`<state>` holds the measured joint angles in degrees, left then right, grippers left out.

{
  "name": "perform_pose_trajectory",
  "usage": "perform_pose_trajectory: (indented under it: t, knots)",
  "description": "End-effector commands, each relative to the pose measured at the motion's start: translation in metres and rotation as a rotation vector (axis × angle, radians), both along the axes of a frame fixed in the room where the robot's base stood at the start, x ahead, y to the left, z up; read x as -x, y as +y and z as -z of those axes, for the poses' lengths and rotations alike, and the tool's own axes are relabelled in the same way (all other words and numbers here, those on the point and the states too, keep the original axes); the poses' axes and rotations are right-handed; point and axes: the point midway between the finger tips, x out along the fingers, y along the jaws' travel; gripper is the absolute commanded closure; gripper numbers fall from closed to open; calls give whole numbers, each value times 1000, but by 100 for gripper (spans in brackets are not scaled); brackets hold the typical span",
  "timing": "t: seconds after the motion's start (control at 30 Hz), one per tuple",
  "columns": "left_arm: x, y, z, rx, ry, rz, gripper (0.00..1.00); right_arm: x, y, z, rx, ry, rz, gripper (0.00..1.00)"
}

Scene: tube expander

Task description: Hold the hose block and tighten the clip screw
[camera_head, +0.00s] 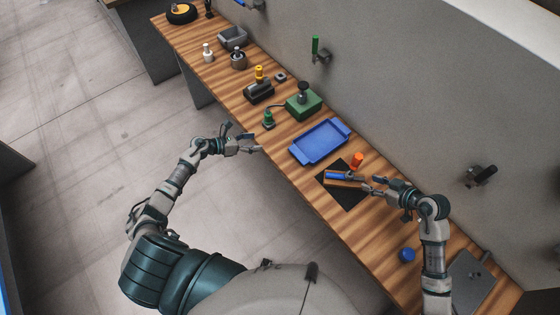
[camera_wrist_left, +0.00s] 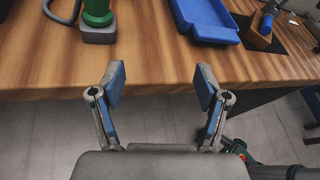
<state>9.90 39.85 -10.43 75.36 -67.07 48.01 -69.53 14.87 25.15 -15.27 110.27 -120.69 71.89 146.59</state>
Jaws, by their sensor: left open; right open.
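The hose block (camera_head: 347,184) is a small wooden block with a blue hose piece (camera_head: 337,175) along its top. It sits on a black mat (camera_head: 345,199) on the bench; its wooden side also shows at the upper right of the left wrist view (camera_wrist_left: 257,40). An upright orange knob or handle (camera_head: 357,160) stands just behind it. The clip screw is too small to make out. My right gripper (camera_head: 369,184) is open, close to the block's right end. My left gripper (camera_head: 258,143) is open and empty at the bench's front edge, well left of the block; its spread fingers show in the left wrist view (camera_wrist_left: 160,85).
A green-topped switch (camera_head: 268,120) and a green box (camera_head: 304,105) stand farther left. A blue round piece (camera_head: 407,254) and a grey plate (camera_head: 470,280) lie at the right.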

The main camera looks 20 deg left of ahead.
Motion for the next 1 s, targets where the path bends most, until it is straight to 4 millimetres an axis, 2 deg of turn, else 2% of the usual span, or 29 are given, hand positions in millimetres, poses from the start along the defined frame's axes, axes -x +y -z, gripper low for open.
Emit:
perform_pose_trajectory:
  t: [0.03,0.1,0.2,0.3,0.47,0.67,1.0]
  knots:
    - [6,-28,-16,-69,-55,133,25,0,0,0,0,0,0,58]
    - [19,-63,-25,-105,-93,265,25,0,0,0,0,0,0,58]
    - [38,-100,-35,-138,-136,414,25,0,-1,0,-1,0,1,58]
    - [54,-123,-41,-159,-163,517,25,0,-1,0,-1,-1,0,58]
    - [67,-137,-44,-170,-181,588,25,0,0,0,0,0,0,58]
    - [65,-147,-40,-167,-183,591,25,0,0,0,0,0,0,58]
    - [49,-208,-15,-164,-182,589,25,0,0,0,0,0,0,58]
